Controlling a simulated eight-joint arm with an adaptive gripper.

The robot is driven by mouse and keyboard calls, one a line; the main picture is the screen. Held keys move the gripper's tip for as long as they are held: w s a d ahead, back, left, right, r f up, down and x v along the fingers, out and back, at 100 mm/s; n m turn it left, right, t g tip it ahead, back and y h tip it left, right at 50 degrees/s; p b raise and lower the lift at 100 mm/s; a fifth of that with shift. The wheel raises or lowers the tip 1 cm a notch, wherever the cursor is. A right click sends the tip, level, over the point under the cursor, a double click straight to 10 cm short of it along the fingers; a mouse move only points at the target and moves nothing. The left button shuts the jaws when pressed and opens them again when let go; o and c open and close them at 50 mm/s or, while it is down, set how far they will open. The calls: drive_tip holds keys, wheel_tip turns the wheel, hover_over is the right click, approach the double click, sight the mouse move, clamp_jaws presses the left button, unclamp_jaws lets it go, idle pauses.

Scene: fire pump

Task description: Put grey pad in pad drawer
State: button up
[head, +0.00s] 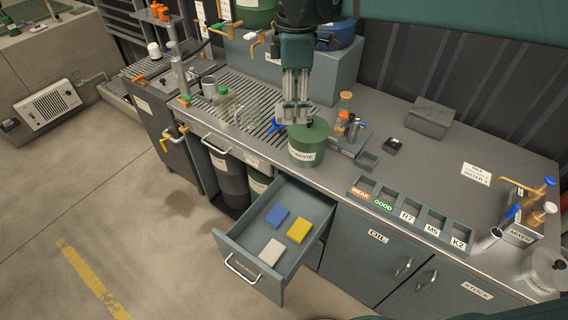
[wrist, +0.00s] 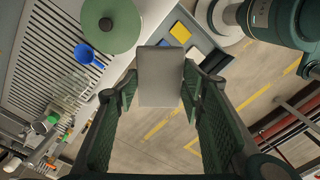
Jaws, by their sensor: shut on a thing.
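My gripper (head: 293,112) hangs over the counter, just above and left of the green WASTE bin in the head view. In the wrist view my gripper (wrist: 159,88) is shut on the grey pad (wrist: 160,77), a flat light-grey block between the fingers. In the head view the pad is hard to tell from the grey fingers. The open drawer (head: 225,240) is below the counter front, lower and left of my gripper. In it lie a blue pad (head: 277,216), a yellow pad (head: 299,231) and a pale pad (head: 271,252). The wrist view shows the yellow pad (wrist: 180,32) behind the held pad.
The WASTE bin (head: 308,148) stands on the counter between my gripper and the drawer. A blue funnel (head: 274,127), bottles and a slatted drain (head: 240,95) are nearby. A labelled tray (head: 410,218) lies right. The floor left of the drawer is clear.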

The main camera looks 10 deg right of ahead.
drive_tip(key=s+a+f+n+b, duration=0.1)
drive_tip(key=s+a+n+b, duration=0.2)
drive_tip(key=s+a+n, duration=0.95)
drive_tip(key=m, duration=0.2)
hover_over(256, 242)
wheel_tip(256, 242, down, 34)
drive_tip(key=shift+r, duration=0.2)
drive_tip(key=shift+s+f, duration=0.1)
drive_tip(key=shift+f+b, duration=1.05)
drive_tip(key=shift+f, duration=1.75)
drive_tip(key=shift+f+b, duration=0.7)
drive_tip(key=shift+f, duration=1.4)
drive_tip(key=shift+f+b, duration=0.6)
